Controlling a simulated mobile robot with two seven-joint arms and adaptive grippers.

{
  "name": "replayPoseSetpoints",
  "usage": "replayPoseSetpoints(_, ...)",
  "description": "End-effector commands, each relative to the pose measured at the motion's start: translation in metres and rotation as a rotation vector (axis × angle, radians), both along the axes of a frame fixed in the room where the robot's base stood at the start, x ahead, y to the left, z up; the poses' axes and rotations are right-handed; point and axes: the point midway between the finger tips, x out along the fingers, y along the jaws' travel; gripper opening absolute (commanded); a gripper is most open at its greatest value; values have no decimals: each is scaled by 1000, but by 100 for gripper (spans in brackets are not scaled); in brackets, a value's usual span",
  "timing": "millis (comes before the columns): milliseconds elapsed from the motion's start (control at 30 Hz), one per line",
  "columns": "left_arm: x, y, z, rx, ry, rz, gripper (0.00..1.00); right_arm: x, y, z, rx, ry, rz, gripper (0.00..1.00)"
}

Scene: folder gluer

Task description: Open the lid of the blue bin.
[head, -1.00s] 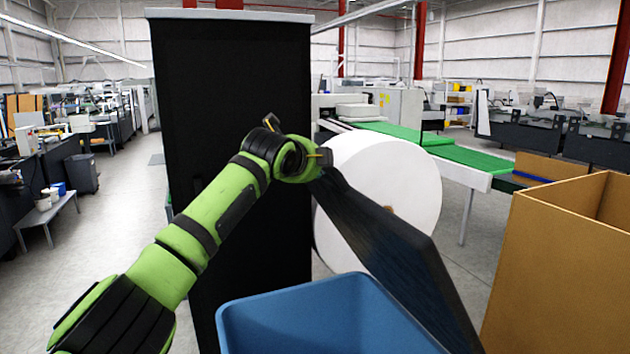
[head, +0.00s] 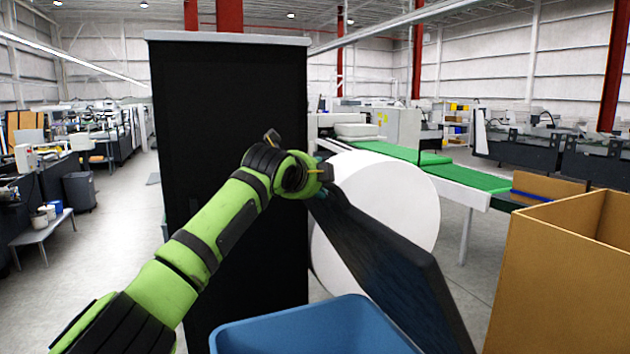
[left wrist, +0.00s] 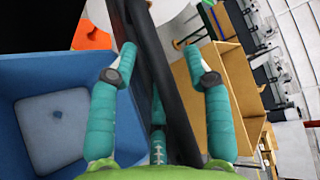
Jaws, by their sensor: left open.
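The blue bin (head: 300,330) stands at the bottom centre of the head view, its top open. Its wall and empty-looking inside show at the left of the left wrist view (left wrist: 75,72). The dark lid (head: 395,265) stands raised and tilted on the bin's right side. My left gripper (head: 322,180) is at the lid's upper far end. In the left wrist view, my left gripper (left wrist: 164,63) has its teal fingers spread, with the dark lid (left wrist: 160,70) running between them. I cannot tell if a finger touches it. My right gripper is not in view.
A tall black cabinet (head: 205,130) stands behind my left arm. A large white roll (head: 395,195) is just behind the lid. An open cardboard box (head: 560,270) stands at right. A green conveyor (head: 465,175) lies behind. Open floor (head: 105,260) is at left.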

Motion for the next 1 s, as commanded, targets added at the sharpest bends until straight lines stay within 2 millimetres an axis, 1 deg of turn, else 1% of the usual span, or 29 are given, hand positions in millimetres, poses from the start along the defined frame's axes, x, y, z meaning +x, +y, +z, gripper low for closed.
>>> replayPoseSetpoints(33, 0, 0, -2, 1, 5, 0, 51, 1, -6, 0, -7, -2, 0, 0)
replayPoseSetpoints(67, 0, 0, -2, 1, 5, 0, 51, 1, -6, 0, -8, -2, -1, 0)
replayPoseSetpoints(267, -6, 3, 1, 0, 4, -1, 51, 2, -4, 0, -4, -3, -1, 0)
replayPoseSetpoints(467, -22, 11, 6, 2, 1, 0, 51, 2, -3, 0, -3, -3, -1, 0)
replayPoseSetpoints(667, -46, 22, 15, 1, -2, 0, 51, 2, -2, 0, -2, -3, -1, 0)
replayPoseSetpoints(1000, -90, 41, 32, -1, -3, -1, 51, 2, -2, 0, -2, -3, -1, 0)
